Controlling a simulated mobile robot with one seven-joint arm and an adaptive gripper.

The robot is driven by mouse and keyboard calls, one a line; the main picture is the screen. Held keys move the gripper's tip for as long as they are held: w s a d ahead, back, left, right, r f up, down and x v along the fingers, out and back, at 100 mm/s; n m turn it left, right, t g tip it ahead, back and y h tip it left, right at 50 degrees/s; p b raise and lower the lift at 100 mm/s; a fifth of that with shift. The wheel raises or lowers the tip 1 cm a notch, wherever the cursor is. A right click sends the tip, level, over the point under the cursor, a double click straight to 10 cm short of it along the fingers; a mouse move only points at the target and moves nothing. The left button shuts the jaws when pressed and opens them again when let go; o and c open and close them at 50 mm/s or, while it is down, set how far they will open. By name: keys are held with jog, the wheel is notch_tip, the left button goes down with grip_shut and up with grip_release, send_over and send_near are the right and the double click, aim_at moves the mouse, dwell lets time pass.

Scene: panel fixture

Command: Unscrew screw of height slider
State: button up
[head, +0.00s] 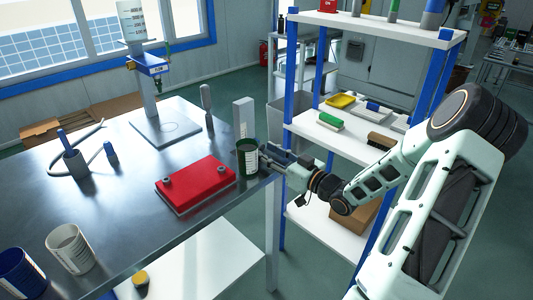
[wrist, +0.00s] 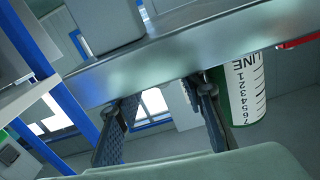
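A stand with a flat base plate (head: 166,131) and an upright post stands at the back of the metal table. A blue block (head: 150,66), which looks like the height slider, sits high on the post below a clear graduated container (head: 133,20). Small green and dark parts show around the block; I cannot tell which is the screw. My gripper (head: 268,161) is at the table's right edge, far from the stand, beside a dark green graduated cup (head: 247,158). In the wrist view my gripper (wrist: 165,95) is open, with nothing between its fingers. The cup (wrist: 247,95) is just outside the right finger; contact is unclear.
A red case (head: 196,183) lies mid-table. A grey upright block (head: 243,118) and a tool (head: 206,105) stand behind it. A blue-handled holder with a cable (head: 75,160) is at left, cups (head: 70,248) in front. A blue-and-white shelf (head: 340,143) stands close right of the table.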

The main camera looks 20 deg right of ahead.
jog(key=shift+w+a, duration=0.1)
jog(key=shift+w, duration=0.15)
grip_shut()
jog(key=shift+f+n+b, duration=0.1)
jog(key=shift+n+b, duration=0.3)
jog(key=shift+n, duration=0.4)
grip_release()
